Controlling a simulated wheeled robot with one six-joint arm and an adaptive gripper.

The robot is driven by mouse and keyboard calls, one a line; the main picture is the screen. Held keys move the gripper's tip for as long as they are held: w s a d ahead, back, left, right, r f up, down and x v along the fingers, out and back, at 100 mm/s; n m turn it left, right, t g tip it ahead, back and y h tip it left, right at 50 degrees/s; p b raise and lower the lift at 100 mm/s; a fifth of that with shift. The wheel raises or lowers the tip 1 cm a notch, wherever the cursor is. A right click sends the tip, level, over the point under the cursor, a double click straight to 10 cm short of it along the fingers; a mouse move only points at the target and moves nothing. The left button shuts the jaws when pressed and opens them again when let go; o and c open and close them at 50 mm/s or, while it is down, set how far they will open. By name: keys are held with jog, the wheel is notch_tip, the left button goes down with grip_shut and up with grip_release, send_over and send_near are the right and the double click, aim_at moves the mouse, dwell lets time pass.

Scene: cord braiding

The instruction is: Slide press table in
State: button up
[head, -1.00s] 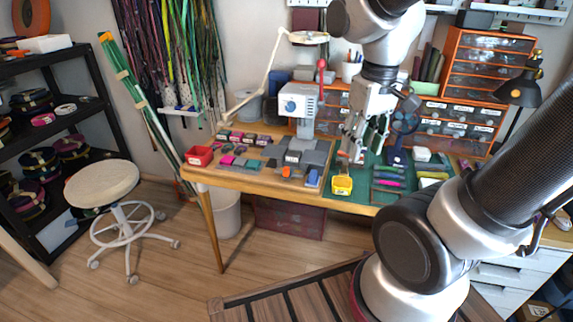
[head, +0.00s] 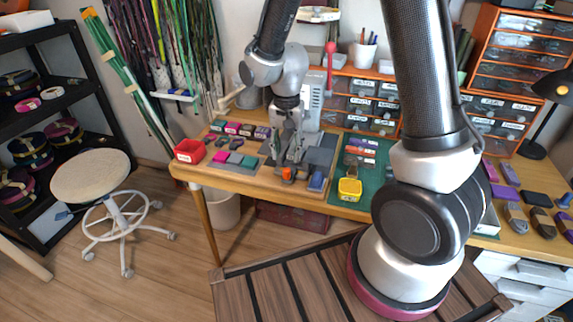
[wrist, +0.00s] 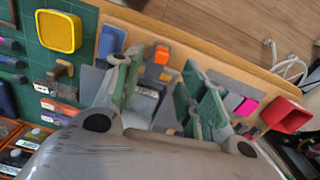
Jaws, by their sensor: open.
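The press (head: 311,101) is a pale grey machine with a red lever (head: 330,62), standing at the back of the bench. A grey base plate (head: 318,157) lies in front of it, and my arm hides part of it. A small orange block (head: 287,172) sits at the front of this plate. It also shows in the wrist view (wrist: 161,55), between my fingers. My gripper (head: 285,158) is open and points down over the plate, just behind the orange block. The sliding table of the press is partly hidden by my fingers. I cannot tell whether they touch anything.
A blue block (head: 317,181) lies right of the orange block. A yellow tray (head: 349,189) sits on the green mat (head: 372,172). A red bin (head: 189,150) stands at the bench's left end, with small coloured blocks (head: 234,157) between it and my gripper.

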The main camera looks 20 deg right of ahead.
aim_at(287, 170)
jog(key=shift+m, duration=0.3)
jog(key=shift+f, duration=0.1)
notch_tip(287, 170, down, 8)
jog(key=shift+r, duration=0.25)
